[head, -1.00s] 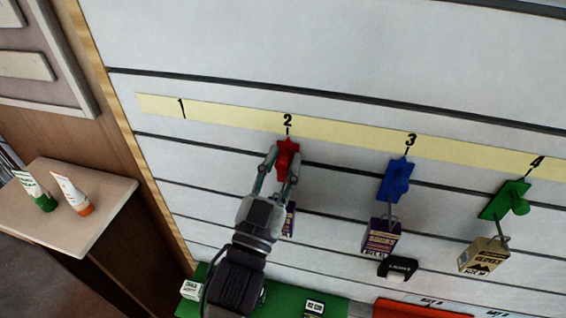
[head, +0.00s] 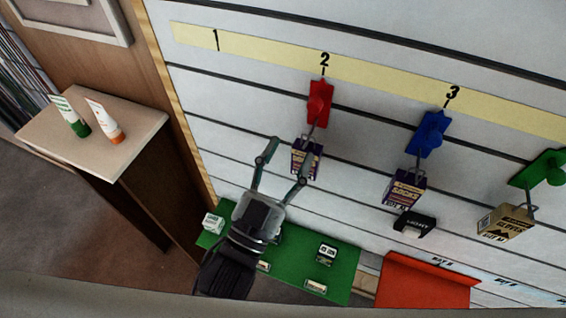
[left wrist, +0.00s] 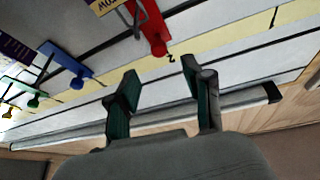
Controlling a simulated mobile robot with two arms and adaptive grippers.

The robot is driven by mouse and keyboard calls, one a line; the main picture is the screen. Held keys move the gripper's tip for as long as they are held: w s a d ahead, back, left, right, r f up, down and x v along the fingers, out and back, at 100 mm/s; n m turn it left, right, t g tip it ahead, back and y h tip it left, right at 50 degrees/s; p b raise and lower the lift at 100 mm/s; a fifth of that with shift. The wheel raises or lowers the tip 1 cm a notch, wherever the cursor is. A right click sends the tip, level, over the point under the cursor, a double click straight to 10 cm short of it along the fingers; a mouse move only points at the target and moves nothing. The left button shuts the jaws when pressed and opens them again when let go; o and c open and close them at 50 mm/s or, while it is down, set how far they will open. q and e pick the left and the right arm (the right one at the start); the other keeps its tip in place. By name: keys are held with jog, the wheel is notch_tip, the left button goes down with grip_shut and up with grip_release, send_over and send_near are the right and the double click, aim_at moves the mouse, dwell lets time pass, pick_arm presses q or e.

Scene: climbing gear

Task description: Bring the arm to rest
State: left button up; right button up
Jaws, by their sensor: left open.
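My left gripper (head: 286,163) is open and empty in the head view, in front of the slatted wall and left of the lower part of the red hook. Its open fingers also show in the left wrist view (left wrist: 160,85). The red hook (head: 320,100) under number 2 carries a purple box (head: 305,158), which hangs just beside the right fingertip; I cannot tell whether they touch. In the left wrist view the red hook (left wrist: 150,28) is above the fingers. My right gripper is not in view.
A blue hook (head: 429,132) holds another purple box (head: 404,188), and a green hook (head: 543,170) holds a tan box (head: 505,222). A green shelf (head: 285,255) and a red shelf (head: 425,283) are below. A side table (head: 135,128) bears two tubes. Wall space under number 1 is bare.

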pick_arm(q)
jog(key=shift+v, duration=0.85)
jog(key=shift+f, duration=0.1)
